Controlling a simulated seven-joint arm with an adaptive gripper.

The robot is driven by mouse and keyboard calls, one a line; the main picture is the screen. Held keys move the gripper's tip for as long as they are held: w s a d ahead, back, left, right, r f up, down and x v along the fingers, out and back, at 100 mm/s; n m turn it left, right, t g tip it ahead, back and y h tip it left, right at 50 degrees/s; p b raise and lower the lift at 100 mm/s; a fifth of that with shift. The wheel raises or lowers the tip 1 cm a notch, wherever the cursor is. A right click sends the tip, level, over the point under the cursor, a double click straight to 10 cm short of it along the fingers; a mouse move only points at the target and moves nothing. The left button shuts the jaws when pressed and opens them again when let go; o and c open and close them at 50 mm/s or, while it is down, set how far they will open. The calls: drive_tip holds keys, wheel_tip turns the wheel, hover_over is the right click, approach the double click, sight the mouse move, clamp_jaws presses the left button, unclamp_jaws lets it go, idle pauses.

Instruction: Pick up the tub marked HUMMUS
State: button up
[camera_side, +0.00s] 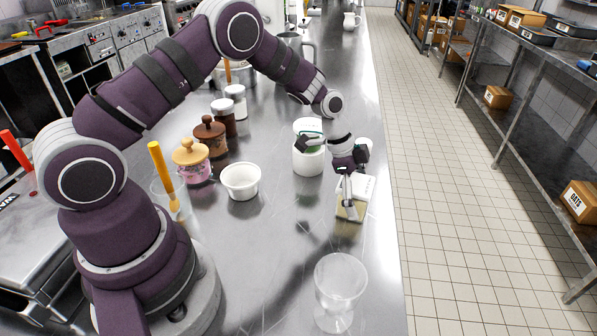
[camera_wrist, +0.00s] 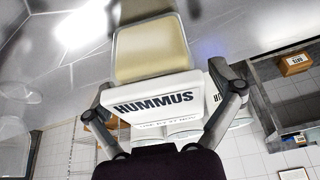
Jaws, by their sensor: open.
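The tub marked HUMMUS (camera_wrist: 154,98) is large in the middle of the wrist view, with a white lettered face and a beige body. In the side view the tub (camera_side: 351,209) stands on the steel counter near its right edge. My gripper (camera_side: 350,187) is at the tub, pointing down over it. In the wrist view its two fingers stand apart, one on each side of the white face, and my gripper (camera_wrist: 163,92) is open. I cannot tell whether either finger touches the tub. Part of the white top is hidden by my gripper in the side view.
A white container (camera_side: 308,160) stands close behind the tub, left of my gripper. A white bowl (camera_side: 240,182) and lidded jars (camera_side: 192,163) stand to the left. A clear glass (camera_side: 339,287) stands in front. Counter between bowl and glass is bare.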

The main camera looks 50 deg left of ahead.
drive_tip(key=c, duration=1.2)
drive_tip(key=shift+r, duration=0.15)
drive_tip(key=shift+c, duration=0.2)
